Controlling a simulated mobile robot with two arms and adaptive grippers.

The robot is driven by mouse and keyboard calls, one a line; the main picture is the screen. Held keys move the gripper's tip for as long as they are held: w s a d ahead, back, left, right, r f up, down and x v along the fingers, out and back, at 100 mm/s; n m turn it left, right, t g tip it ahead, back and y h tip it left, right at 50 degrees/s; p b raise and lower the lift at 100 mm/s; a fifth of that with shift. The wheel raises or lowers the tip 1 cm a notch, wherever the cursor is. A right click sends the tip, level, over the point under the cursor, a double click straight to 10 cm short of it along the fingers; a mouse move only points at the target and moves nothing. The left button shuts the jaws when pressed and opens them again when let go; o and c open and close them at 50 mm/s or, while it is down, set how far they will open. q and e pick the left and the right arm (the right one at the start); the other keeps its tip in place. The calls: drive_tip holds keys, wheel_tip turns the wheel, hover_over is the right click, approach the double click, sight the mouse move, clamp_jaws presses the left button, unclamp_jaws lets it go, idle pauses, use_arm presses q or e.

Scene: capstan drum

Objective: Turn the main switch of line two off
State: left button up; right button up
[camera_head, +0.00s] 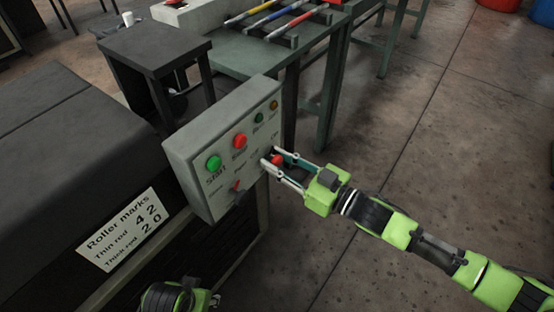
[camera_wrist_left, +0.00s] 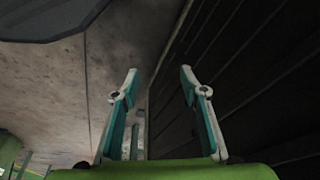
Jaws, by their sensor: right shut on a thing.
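A grey control panel (camera_head: 190,150) stands at the end of the dark machine. It carries a green start button (camera_head: 213,163), a red button (camera_head: 239,141) and a small red switch lever (camera_head: 237,186) low on its face. My right gripper (camera_head: 271,157) is at the panel's right side, shut on a red switch handle (camera_head: 277,159) that shows between its fingers. The handle's exact angle and its label cannot be read. My left gripper is open and empty in the left wrist view (camera_wrist_left: 160,75); only part of its arm shows at the bottom of the head view.
The machine's cover bears a white roller marks sign (camera_head: 125,230). A black stand (camera_head: 150,45) is behind the panel. A green table (camera_head: 245,55) with coloured rods (camera_head: 270,25) is at the back. The floor on the right is clear.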

drive_tip(key=n+p, duration=0.2)
drive_tip(key=n, duration=0.4)
drive_tip(key=shift+s+n+p, duration=0.1)
drive_tip(key=shift+n+p, duration=0.2)
drive_tip(key=shift+n, duration=0.1)
drive_tip(key=shift+a+n, duration=0.1)
drive_tip(key=shift+n, duration=0.8)
drive_tip(key=n, duration=0.2)
drive_tip(key=shift+n+p, duration=0.3)
drive_tip(key=shift+f+n, duration=0.1)
drive_tip(key=shift+n, duration=0.9)
drive_tip(key=n, duration=0.3)
drive_tip(key=shift+s, duration=0.1)
drive_tip(key=shift+f+n, duration=0.1)
drive_tip(key=shift+n, duration=0.8)
use_arm(q)
drive_tip(key=s+f, duration=0.3)
drive_tip(key=f, duration=0.7)
drive_tip(key=shift+s+a+g, duration=0.15)
drive_tip(key=shift+g, duration=0.25)
